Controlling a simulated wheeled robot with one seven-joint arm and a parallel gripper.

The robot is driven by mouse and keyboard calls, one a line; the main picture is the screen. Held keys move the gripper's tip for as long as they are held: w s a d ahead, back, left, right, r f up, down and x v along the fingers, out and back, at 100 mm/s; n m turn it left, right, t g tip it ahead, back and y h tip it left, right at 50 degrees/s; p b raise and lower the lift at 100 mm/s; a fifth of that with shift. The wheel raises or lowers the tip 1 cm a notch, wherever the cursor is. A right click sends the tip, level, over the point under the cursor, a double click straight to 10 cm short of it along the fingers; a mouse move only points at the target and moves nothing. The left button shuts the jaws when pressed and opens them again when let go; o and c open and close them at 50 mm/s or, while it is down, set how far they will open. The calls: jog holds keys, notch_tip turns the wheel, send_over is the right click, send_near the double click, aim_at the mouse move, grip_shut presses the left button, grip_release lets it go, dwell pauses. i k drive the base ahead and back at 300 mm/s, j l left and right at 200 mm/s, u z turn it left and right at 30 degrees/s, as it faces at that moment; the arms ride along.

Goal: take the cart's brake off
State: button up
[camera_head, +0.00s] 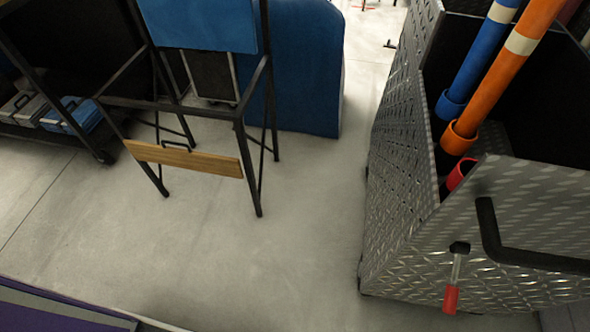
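The cart (400,215) is a grey diamond-plate metal box at the right, with an open top. A lever with a red grip (451,299) hangs down from a black mount on its front face; it looks like the brake. A black bar handle (520,258) is fixed to the same face, right of the lever, and runs off the right edge. The cart's wheels are not clearly visible. My gripper is not in view.
Blue and orange tubes (510,62) stand in the cart. A black-framed folding chair with a wooden footrest (183,158) stands at upper left, before a blue panel (305,75). A shelf with cases (72,115) is far left. A purple-topped edge (50,315) is lower left. Floor between is clear.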

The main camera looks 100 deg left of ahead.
aim_at(452, 290)
jog(key=i+l+u, duration=0.45)
jog(key=l+u, duration=0.15)
jog(key=i+l+u, duration=0.15)
jog(key=l+u, duration=0.15)
jog(key=u, duration=2.6)
